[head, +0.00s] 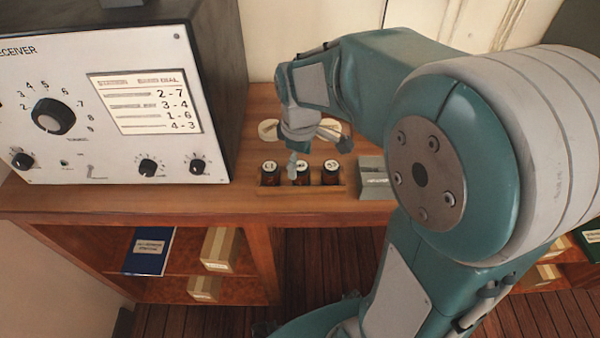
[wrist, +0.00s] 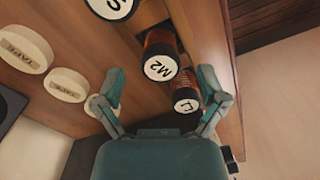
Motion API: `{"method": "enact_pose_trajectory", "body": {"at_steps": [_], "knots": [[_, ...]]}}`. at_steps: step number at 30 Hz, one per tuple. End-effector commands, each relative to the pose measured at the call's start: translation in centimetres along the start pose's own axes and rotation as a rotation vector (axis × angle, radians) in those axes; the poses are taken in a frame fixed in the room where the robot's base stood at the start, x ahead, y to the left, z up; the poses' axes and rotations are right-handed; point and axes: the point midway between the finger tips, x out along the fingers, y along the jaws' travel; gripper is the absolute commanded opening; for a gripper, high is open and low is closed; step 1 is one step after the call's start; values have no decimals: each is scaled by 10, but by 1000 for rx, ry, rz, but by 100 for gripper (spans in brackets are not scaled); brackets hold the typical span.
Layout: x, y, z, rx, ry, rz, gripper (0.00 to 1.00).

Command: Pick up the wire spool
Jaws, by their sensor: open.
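No thing in view is clearly a wire spool. Three dark cylinders with white lettered tops stand in a wooden rack (head: 262,189) on the desk: left (head: 269,173), middle (head: 301,174) and right (head: 331,174). In the wrist view the one marked M2 (wrist: 160,66) lies ahead of the gap between my fingers. The L-marked one (wrist: 187,102) is close to the right finger. My gripper (head: 318,152) is open and empty above and just behind the rack; its spread fingers also show in the wrist view (wrist: 161,75). Any contact cannot be told.
White discs, two readable as tape (wrist: 22,48) (wrist: 67,84), lie behind the rack. A large receiver (head: 100,105) stands left on the desk (head: 130,203). A grey block (head: 374,178) sits right of the rack. Shelves below hold a blue book (head: 148,251) and boxes.

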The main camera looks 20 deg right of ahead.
Motion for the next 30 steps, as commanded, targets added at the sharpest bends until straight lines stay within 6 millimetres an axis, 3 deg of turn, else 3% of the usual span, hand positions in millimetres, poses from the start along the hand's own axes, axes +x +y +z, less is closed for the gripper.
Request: {"method": "enact_pose_trajectory", "body": {"at_steps": [6,14,20,30], "knots": [[29,-1,1,0,-1,-1,91],[31,-1,1,0,0,0,91],[30,-1,1,0,0,0,2],[31,-1,1,0,-1,-1,0]]}}
